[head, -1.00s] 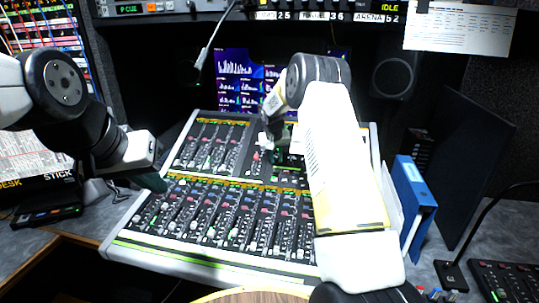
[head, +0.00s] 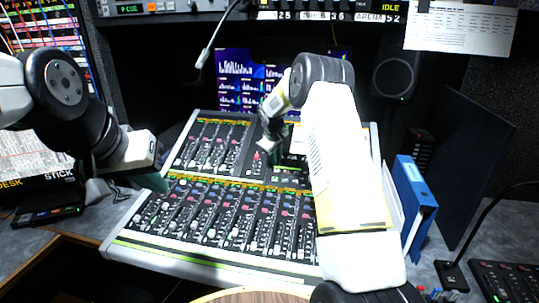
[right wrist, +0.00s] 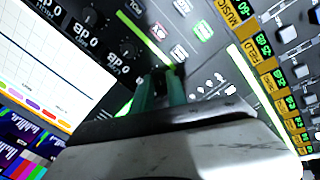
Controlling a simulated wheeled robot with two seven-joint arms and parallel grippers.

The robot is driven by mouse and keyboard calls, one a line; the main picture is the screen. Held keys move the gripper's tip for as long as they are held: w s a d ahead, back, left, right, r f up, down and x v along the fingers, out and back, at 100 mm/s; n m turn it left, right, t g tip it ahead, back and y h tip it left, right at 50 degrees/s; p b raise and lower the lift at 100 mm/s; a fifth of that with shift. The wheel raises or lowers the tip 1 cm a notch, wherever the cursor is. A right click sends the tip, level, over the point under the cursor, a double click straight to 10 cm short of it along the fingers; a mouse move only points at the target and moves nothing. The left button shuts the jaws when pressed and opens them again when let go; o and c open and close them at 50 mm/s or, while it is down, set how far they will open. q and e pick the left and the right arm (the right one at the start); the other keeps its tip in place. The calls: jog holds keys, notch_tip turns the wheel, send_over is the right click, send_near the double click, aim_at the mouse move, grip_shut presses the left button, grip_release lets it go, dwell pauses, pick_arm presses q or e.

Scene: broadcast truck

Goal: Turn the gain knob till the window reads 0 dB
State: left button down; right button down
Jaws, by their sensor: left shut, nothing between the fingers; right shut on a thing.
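The mixing console (head: 190,267) lies tilted in the middle of the head view. My right gripper (head: 276,156) reaches down onto its upper middle panel. In the right wrist view my right gripper's green fingers (right wrist: 158,88) are shut on a small dark knob, mostly hidden between them. Upside-down white readouts (right wrist: 76,32) on a dark strip beside it look like 0 dB. I cannot tell which one belongs to the held knob. My left gripper (head: 156,183) is shut and empty over the console's left edge.
A lit screen (right wrist: 62,62) with a plotted line is beside the readouts in the right wrist view. Monitors (head: 235,75) stand behind the console. A gooseneck microphone (head: 203,58) hangs above it. A blue binder (head: 412,200) stands to the right.

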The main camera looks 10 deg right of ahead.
dwell(0.3)
jog(key=c, duration=1.3)
grip_release()
jog(key=v, duration=0.7)
jog(key=shift+s+r, duration=0.2)
jog(key=shift+r, duration=0.15)
